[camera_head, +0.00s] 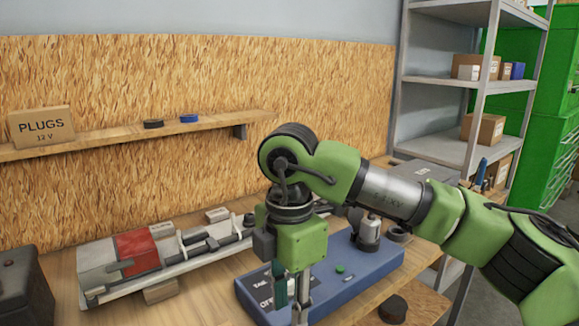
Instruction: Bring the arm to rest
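My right arm (395,193) is green and grey and comes in from the right. It reaches over the workbench (60,270) and bends down at the wrist. My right gripper (290,298) points down in front of a blue panel (355,268) with a green button and printed labels. A dark teal piece and a grey piece show side by side at its lower end, close to the bottom edge of the picture. I cannot tell whether the fingers are open or shut, or whether they touch the panel. My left gripper is out of view.
A long grey frame (100,265) with a red block (137,252) lies on the bench at left. A wall shelf (90,142) holds a PLUGS box (40,128). A dark box (25,287) stands front left. Metal shelving (440,148) and green cabinets (545,125) stand at right.

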